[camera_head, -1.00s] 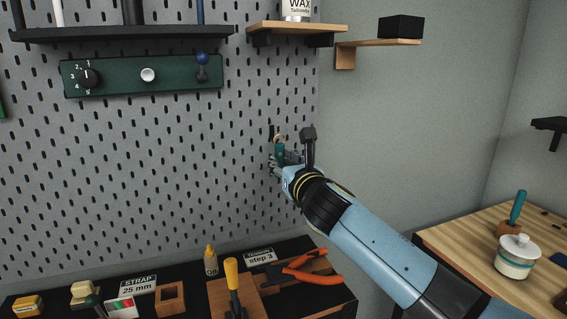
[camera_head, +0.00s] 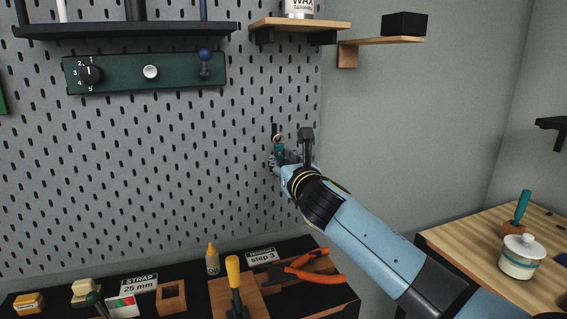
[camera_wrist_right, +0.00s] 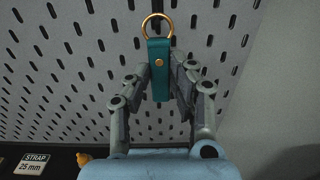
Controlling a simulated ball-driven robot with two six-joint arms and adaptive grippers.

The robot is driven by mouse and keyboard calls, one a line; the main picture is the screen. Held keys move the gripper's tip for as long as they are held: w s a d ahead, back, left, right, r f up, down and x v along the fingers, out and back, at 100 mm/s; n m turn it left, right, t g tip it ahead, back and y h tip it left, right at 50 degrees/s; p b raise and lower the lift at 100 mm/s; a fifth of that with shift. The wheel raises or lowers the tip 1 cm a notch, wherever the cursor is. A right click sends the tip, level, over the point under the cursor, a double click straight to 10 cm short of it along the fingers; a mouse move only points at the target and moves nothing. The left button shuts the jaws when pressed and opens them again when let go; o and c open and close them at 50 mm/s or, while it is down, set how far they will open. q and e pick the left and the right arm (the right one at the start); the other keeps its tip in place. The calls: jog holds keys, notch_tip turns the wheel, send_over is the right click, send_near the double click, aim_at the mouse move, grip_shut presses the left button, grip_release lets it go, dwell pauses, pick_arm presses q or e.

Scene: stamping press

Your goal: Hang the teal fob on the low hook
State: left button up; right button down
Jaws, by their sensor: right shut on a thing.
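The teal fob (camera_wrist_right: 158,70) is a short strap with a brass rivet and a brass ring (camera_wrist_right: 157,28) at its top. My right gripper (camera_wrist_right: 160,85) is shut on the strap, with the ring pointing up and clear of the fingers. In the head view the fob (camera_head: 279,148) is small, held close in front of the pegboard. A small dark upright piece, perhaps the hook (camera_head: 274,129), shows right by the ring. I cannot tell whether the ring is around it or only beside it. My left gripper is not in view.
The pegboard (camera_head: 130,180) fills the left and centre. A green control panel (camera_head: 150,72) and shelves (camera_head: 300,27) are above. A dark bench (camera_head: 190,290) with pliers (camera_head: 305,268), a glue bottle (camera_head: 212,260) and blocks lies below. A wooden table (camera_head: 470,240) stands at right.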

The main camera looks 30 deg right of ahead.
jog(key=shift+w+d+f, duration=0.1)
jog(key=shift+w+f, duration=0.05)
jog(key=shift+w, duration=0.1)
dwell(0.4)
jog(key=shift+w+d+f+b, duration=0.15)
jog(key=shift+w+f+b, duration=0.15)
jog(key=shift+w+b, duration=0.3)
jog(key=shift+w, duration=0.15)
jog(key=shift+f, duration=0.3)
dwell(0.3)
jog(key=c, duration=1.1)
grip_release()
